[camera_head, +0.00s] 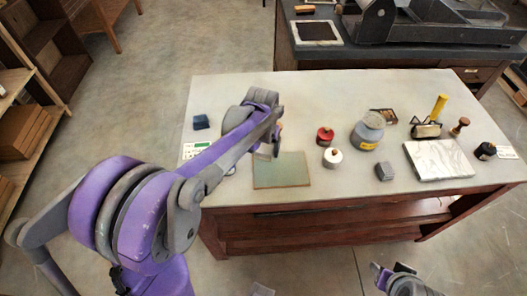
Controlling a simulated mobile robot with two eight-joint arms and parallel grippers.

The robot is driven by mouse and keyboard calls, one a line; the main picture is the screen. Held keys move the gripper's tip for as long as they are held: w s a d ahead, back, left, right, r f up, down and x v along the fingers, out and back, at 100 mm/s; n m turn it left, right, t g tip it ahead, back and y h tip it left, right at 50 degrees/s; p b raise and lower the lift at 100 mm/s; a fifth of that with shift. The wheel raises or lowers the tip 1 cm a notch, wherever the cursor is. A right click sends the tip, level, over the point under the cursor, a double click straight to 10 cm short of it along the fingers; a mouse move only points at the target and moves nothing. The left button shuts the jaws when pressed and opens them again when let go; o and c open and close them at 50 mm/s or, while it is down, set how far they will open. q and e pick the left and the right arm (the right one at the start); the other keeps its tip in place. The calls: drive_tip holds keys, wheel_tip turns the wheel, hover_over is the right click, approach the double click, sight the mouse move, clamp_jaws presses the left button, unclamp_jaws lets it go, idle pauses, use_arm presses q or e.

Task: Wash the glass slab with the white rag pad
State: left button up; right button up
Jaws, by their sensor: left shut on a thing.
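The glass slab (281,178) is a flat greenish plate lying near the table's front edge, left of the middle. A white round pad with a brown knob (332,158) stands on the table just right of the slab. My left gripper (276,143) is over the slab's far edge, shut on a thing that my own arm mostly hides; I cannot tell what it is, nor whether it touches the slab. Part of my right gripper (392,275) shows at the bottom edge, off the table's front; I cannot tell whether it is open.
On the pale table (310,95), a red pad (325,136), a grey jar (368,132) and a dark grey block (384,171) stand to the right. A marble slab (438,160) and a yellow bottle (438,107) are farther right. A dark blue block (201,122) sits left. The table's back middle is clear.

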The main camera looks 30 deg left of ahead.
use_arm(q)
drive_tip(key=shift+r+p, duration=1.15)
drive_tip(key=shift+r, duration=1.2)
use_arm(e)
drive_tip(key=shift+a+r, duration=0.1)
drive_tip(key=shift+r, duration=1.65)
